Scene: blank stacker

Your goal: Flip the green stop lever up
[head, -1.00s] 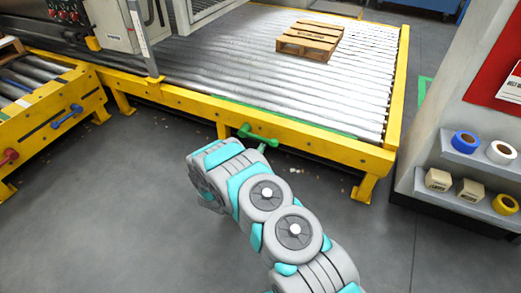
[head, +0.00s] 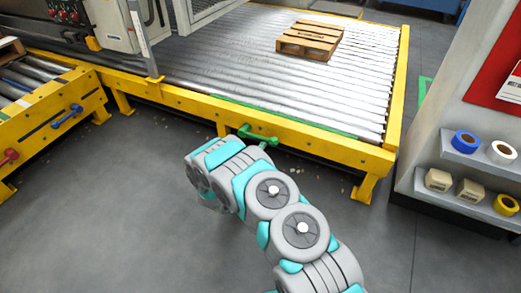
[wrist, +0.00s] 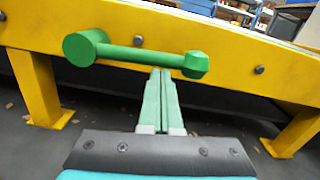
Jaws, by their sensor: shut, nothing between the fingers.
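The green stop lever (head: 259,135) is mounted on the yellow side rail of the roller conveyor. In the wrist view the lever (wrist: 140,55) lies nearly level, with its round hub at the left and its knob at the right, slightly lower. My gripper (wrist: 161,72) is shut and empty. Its green fingertips are just below the lever's bar, nearer the knob than the hub; I cannot tell whether they touch it. In the head view the fingers are mostly hidden behind my arm.
The yellow rail (head: 325,144) stands on legs along the conveyor's front. A wooden pallet (head: 309,40) lies on the rollers. A blue lever (head: 67,117) and a red lever (head: 9,156) are on the left conveyor. A shelf with tape rolls (head: 465,141) stands at right. The front floor is clear.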

